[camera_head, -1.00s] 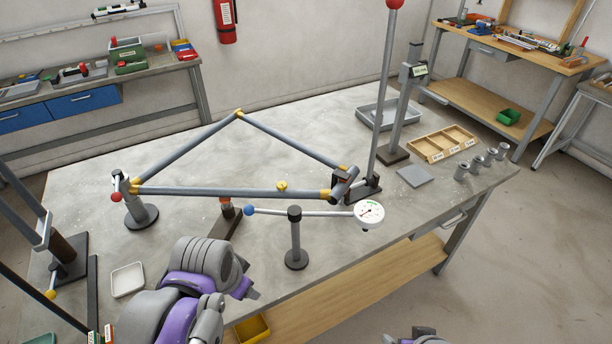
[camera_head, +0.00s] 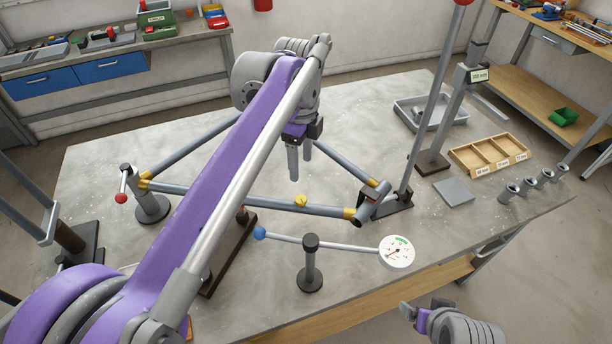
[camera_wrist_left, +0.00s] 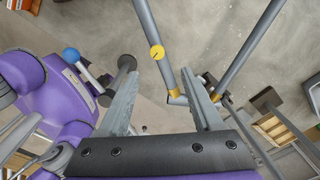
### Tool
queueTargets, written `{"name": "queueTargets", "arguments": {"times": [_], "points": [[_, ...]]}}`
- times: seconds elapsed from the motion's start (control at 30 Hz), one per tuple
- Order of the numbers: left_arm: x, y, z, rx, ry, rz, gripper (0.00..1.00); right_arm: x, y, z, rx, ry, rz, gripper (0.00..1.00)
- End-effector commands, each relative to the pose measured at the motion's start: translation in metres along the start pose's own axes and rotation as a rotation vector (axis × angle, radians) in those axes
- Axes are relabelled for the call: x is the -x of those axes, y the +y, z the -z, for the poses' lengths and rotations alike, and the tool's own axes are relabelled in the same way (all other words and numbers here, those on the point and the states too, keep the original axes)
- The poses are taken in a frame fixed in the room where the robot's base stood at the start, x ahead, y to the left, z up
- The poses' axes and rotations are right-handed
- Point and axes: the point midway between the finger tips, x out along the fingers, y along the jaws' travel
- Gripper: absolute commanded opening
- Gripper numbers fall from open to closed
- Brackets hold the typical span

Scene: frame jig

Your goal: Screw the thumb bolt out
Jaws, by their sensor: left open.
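A round yellow knob, which looks like the thumb bolt (camera_head: 301,200), sits on the front tube of the grey frame (camera_head: 230,196). In the left wrist view the yellow thumb bolt (camera_wrist_left: 157,52) shows a dark line on its face, on the tube just beyond the fingertips. My left gripper (camera_head: 299,168) points down behind and above the front tube, near the knob and apart from it. In the wrist view its two fingers (camera_wrist_left: 160,82) stand wide open with nothing between them. My right gripper (camera_head: 412,315) is low at the right, off the table; its finger gap is unclear.
A dial gauge (camera_head: 397,252) on an arm with a blue ball and a stand (camera_head: 310,270) is in front of the frame. A tall post with a red ball (camera_head: 430,100) rises at the frame's right corner. A wooden tray (camera_head: 488,155) lies farther right.

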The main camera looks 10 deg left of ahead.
Motion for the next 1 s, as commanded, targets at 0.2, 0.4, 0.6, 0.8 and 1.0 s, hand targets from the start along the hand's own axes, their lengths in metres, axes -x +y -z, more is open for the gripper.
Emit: {"name": "queueTargets", "arguments": {"times": [0.2,0.4,0.6,0.8,1.0], "points": [[-0.028,0.001,0.0,0.0,0.0,-0.001,0.67,-0.003,0.0,-0.004,0.0,-0.004,0.0,0.86],[-0.067,0.0,0.0,0.001,0.0,0.0,0.67,-0.005,0.0,-0.007,0.0,-0.006,0.0,0.86],[-0.096,0.0,0.0,0.001,0.0,0.0,0.67,-0.007,0.0,-0.008,0.0,-0.008,0.0,0.86],[-0.107,0.0,0.0,0.001,0.0,0.0,0.67,-0.007,0.0,-0.009,0.0,-0.008,0.0,0.86],[-0.107,0.0,0.0,0.001,0.0,0.001,0.67,-0.007,0.0,-0.009,0.0,-0.008,0.0,0.86]]}}
